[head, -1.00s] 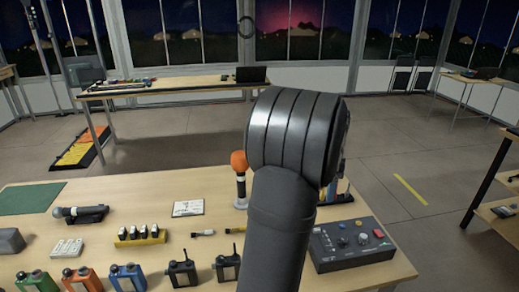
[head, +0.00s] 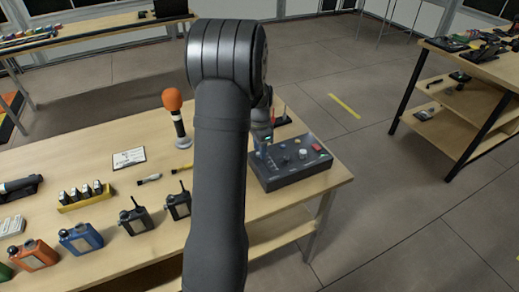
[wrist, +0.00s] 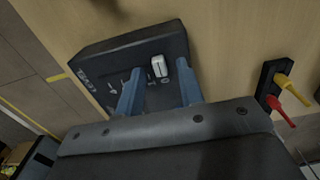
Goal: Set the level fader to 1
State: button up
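A dark control box (head: 290,172) stands at the table's right end in the head view. The wrist view shows a dark box face (wrist: 118,62) with the word LEVEL at its left and small scale marks. A white cap (wrist: 159,66) sits on this face, near a mark that looks like 0. My gripper (wrist: 160,92) is open, its two blue fingers either side of the cap in the picture, with a gap on each side. Contact is not visible.
In the head view, an orange-topped microphone (head: 175,115) and several radios (head: 135,215) stand left of my arm. Bare floor lies beyond the table's right edge.

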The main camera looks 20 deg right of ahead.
jog(key=shift+f, duration=0.45)
jog(key=shift+c, duration=0.4)
grip_shut()
jog(key=shift+s, duration=1.05)
jog(key=shift+o, duration=0.4)
grip_release()
jog(key=shift+r, duration=0.1)
notch_tip(320, 180, up, 17)
jog(key=shift+r, duration=0.15)
